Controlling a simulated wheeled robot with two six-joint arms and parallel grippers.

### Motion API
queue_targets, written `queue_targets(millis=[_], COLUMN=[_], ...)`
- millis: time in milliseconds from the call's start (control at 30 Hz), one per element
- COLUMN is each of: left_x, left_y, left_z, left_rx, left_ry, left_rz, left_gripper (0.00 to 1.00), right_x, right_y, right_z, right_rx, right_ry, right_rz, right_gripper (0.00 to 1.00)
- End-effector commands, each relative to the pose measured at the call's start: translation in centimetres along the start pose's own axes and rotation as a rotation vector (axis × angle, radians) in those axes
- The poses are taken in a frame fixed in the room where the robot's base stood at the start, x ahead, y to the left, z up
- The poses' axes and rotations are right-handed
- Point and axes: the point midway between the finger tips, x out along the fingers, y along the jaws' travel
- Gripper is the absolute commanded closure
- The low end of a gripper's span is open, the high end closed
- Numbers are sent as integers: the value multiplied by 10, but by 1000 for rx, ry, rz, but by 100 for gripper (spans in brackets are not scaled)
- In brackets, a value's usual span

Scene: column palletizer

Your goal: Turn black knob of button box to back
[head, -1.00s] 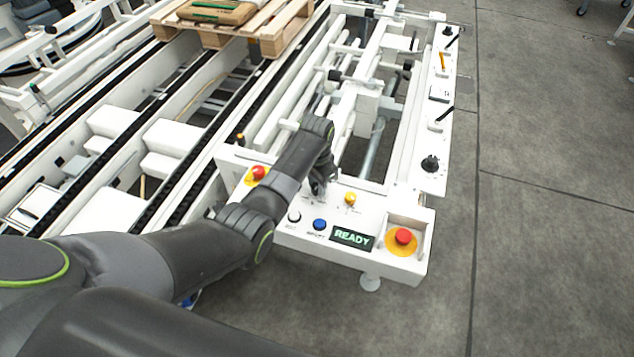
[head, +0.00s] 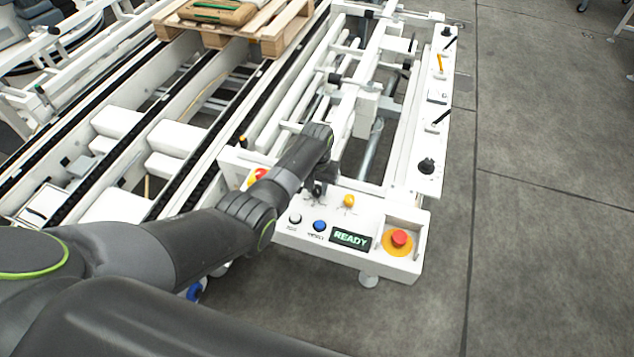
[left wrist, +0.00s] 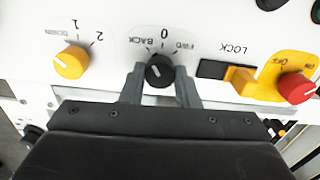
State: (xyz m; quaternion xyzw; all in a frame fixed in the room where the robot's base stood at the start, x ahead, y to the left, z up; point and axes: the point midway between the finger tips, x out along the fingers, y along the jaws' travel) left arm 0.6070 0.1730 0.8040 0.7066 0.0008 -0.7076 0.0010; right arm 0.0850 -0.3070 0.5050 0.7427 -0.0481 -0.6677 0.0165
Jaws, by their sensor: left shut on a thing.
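The white button box (head: 372,212) stands at the near end of the conveyor frame, its display reading READY. My left gripper (head: 317,188) is down at its top face and hides the black knob in the head view. In the left wrist view, the black knob (left wrist: 159,72) sits between the two fingers of my left gripper (left wrist: 160,84), which is shut on it. The labels BACK, 0 and FWD run around the knob, upside down. A pale mark on the knob points toward its upper left, on the BACK side. My right gripper is out of view.
Beside the black knob are a yellow knob (left wrist: 72,62), a yellow lock piece (left wrist: 241,80) and a red knob (left wrist: 296,88). A red emergency button (head: 399,238), a blue button (head: 319,226) and a white button (head: 295,218) are on the box. Open floor lies to the right.

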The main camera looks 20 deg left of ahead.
Motion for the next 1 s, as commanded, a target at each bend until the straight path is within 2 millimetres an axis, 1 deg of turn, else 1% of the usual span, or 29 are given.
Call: queue_targets(millis=[33, 200, 400, 933, 967, 1000], left_x=[-3, -2, -2, -1, -1, -1], left_y=[0, 0, 0, 0, 0, 0], left_z=[-1, -1, -1, -2, -2, -2], left_rx=[-30, -120, -182, -204, -204, -204], left_ry=[2, 3, 3, 5, 5, 5], left_rz=[0, 0, 0, 0, 0, 0], left_gripper=[94, 94, 94, 94, 68, 63], right_x=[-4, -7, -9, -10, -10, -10], right_y=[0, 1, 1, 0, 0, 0], right_z=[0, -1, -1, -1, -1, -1], right_rx=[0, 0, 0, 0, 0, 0], right_ry=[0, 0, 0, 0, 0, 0], right_rz=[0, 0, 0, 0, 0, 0], right_gripper=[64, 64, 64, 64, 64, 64])
